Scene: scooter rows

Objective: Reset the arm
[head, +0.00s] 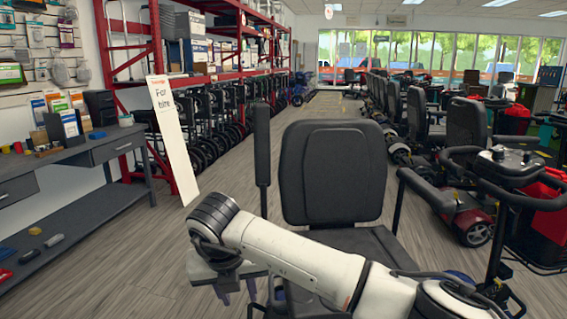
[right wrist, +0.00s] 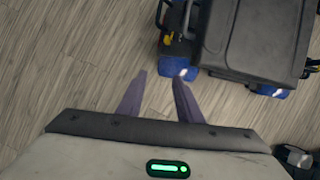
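My right arm (head: 300,262) comes in from the lower right of the head view and reaches left across the front of a black scooter seat (head: 333,172). The gripper is open and empty. A dark seat (right wrist: 255,35) with blue parts below it lies just beyond the fingers at the right. My left gripper does not show in either view.
A grey desk (head: 75,160) with a "For hire" sign (head: 172,135) stands at the left. Red shelving (head: 150,50) with wheelchairs runs behind it. Scooters (head: 470,215) line the right side. The wooden aisle floor (head: 262,120) between the rows is clear.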

